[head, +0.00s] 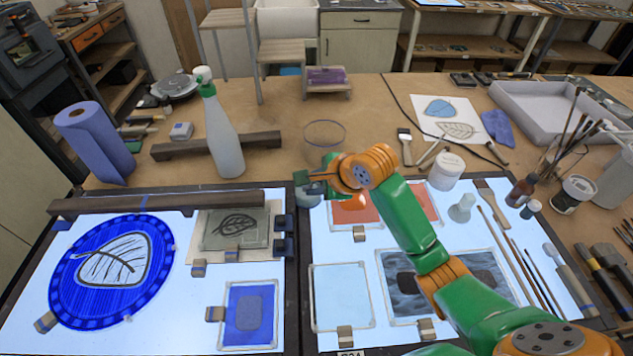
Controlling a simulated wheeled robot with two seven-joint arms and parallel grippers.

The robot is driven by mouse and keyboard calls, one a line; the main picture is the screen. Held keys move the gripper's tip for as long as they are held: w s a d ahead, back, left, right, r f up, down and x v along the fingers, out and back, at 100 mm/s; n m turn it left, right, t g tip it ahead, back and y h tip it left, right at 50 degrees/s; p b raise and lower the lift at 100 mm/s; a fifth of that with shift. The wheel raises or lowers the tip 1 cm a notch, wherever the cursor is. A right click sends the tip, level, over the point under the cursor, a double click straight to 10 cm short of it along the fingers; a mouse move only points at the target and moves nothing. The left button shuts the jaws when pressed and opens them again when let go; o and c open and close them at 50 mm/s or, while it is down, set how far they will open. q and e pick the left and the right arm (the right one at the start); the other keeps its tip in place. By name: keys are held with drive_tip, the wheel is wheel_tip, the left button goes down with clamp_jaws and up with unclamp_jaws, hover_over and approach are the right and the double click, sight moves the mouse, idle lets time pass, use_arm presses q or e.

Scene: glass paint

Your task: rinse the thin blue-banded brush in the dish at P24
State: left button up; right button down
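A clear round glass dish (325,133) stands on the wooden bench behind the light panels. A label reading P24 (350,352) is partly cut off at the bottom edge, in front of the right light panel. Several thin brushes (522,262) lie side by side on the right of that panel; I cannot tell which has a blue band. My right gripper (310,189) is at the panel's back left corner, in front of and below the dish in the picture. Its fingers are small and partly hidden by my wrist, so neither their opening nor any held brush is clear. My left gripper is out of view.
A spray bottle (221,135) and a blue paper roll (94,143) stand at the left. A white jar (446,171) stands right of my wrist. A blue round glass piece (112,270) lies on the left panel. Brushes in a pot (562,150) stand at the right.

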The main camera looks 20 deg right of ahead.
drive_tip(key=shift+a, duration=0.25)
drive_tip(key=shift+d, duration=0.15)
idle(1.0)
drive_tip(key=shift+d, duration=0.25)
wheel_tip(320, 180, up, 8)
drive_tip(key=s, duration=0.2)
drive_tip(key=shift+s+a, duration=0.25)
drive_tip(key=shift+a, duration=0.15)
